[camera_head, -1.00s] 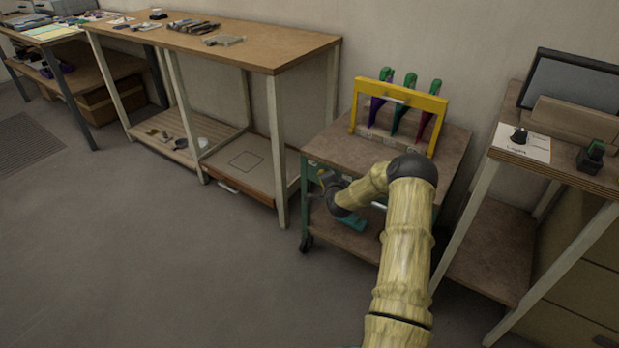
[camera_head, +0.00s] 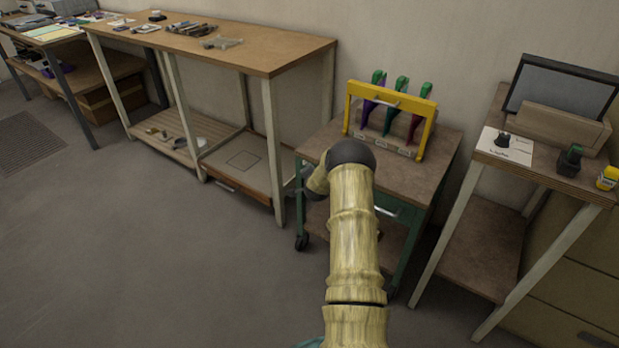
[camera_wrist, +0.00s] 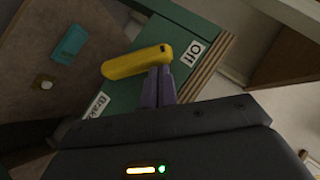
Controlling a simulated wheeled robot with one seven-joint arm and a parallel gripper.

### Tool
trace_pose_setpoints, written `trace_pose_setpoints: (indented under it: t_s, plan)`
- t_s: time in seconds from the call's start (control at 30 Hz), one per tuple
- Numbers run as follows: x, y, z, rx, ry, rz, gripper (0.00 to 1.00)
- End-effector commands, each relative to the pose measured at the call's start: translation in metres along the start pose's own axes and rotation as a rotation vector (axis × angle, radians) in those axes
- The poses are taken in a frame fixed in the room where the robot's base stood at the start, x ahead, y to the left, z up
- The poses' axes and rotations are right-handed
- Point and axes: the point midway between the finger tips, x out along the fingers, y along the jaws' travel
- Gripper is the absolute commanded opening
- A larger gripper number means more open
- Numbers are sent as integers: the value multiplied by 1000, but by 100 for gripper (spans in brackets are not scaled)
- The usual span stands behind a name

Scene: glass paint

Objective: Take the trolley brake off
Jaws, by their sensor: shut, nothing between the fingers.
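The trolley (camera_head: 437,158) is a green-framed cart with a brown top, standing between the long workbench and the right-hand desk. In the wrist view its green side panel (camera_wrist: 140,93) carries a yellow brake lever (camera_wrist: 135,63), an "Off" label (camera_wrist: 193,53) at the upper right and a "Brake" label (camera_wrist: 97,105) at the lower left. The lever's right end points toward the "Off" label. My gripper (camera_wrist: 160,72) is shut and empty, its purple fingertips at the lever's lower edge near its right end. I cannot tell whether they touch. My arm hides the lever in the head view.
A yellow rack (camera_head: 349,107) with several green-topped tools stands on the trolley. The long workbench (camera_head: 290,55) is close on the left, the desk (camera_head: 545,180) on the right. A teal object (camera_wrist: 70,44) lies on the trolley's lower shelf. Open floor (camera_head: 150,270) lies front left.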

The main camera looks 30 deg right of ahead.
Motion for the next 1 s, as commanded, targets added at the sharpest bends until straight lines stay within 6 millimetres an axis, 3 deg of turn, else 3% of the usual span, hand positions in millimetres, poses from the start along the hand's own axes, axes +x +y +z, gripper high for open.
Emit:
trace_pose_setpoints:
  t_s: [0.6, 0.87, 1.0]
  plan:
    - [-2, -1, -2, 2, -1, 0, 0]
    - [-24, -11, -29, 2, 2, 0, 0]
    - [-42, -10, -29, 2, 1, 1, 0]
